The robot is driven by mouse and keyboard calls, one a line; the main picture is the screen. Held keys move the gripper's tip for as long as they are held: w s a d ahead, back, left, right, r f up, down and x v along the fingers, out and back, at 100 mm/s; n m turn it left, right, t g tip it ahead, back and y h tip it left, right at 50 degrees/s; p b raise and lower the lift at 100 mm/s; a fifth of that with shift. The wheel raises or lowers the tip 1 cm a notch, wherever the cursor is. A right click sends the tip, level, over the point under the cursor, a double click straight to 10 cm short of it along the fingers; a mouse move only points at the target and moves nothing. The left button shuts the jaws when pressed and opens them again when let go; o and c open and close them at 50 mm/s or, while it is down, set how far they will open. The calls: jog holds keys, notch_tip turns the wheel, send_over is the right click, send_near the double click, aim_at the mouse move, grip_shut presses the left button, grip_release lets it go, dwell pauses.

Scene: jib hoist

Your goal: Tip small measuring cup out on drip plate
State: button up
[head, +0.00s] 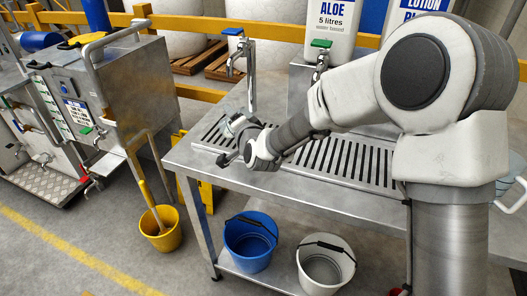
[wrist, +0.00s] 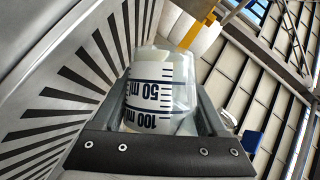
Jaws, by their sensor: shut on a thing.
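My gripper (head: 236,136) is low over the left end of the slotted drip plate (head: 350,166) on the steel bench. It is shut on the small measuring cup (head: 237,124), which is tiny and partly hidden in the head view. In the wrist view the cup (wrist: 155,92) is clear and whitish with dark blue 50 ml and 100 ml marks, which read upside down there. It sits between the fingers of my gripper (wrist: 165,100). The drip plate (wrist: 62,85) fills the left side of that view. I cannot tell how much is in the cup.
A tap with a blue handle (head: 236,45) stands just behind my gripper. A green-handled tap (head: 320,50) is under the aloe container (head: 338,17). A blue bucket (head: 250,245) and a white bucket (head: 325,268) stand below the bench front. A yellow bucket (head: 160,232) is on the floor.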

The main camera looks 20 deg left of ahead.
jog(key=shift+r, duration=0.1)
jog(key=shift+d+f+m+y+b, duration=0.1)
jog(key=shift+f+m+y+b, duration=0.3)
jog(key=shift+m+y+b, duration=0.45)
jog(key=shift+w+d+f+m+t+y+b, duration=0.15)
jog(key=shift+d+f+m+t+b, duration=0.1)
jog(key=shift+d+m, duration=0.15)
jog(key=shift+w+d+f+m+t+y+b, duration=0.1)
jog(key=shift+d+f+m+t+b, duration=0.1)
jog(key=shift+d+m, duration=0.15)
jog(key=shift+r, duration=0.2)
jog(key=shift+r+m+b, duration=0.15)
jog(key=shift+m+b, duration=0.25)
jog(key=shift+b, duration=0.25)
jog(key=shift+d+m+t+b, duration=0.1)
jog(key=shift+m+t+b, duration=0.15)
jog(key=shift+m+b, duration=0.2)
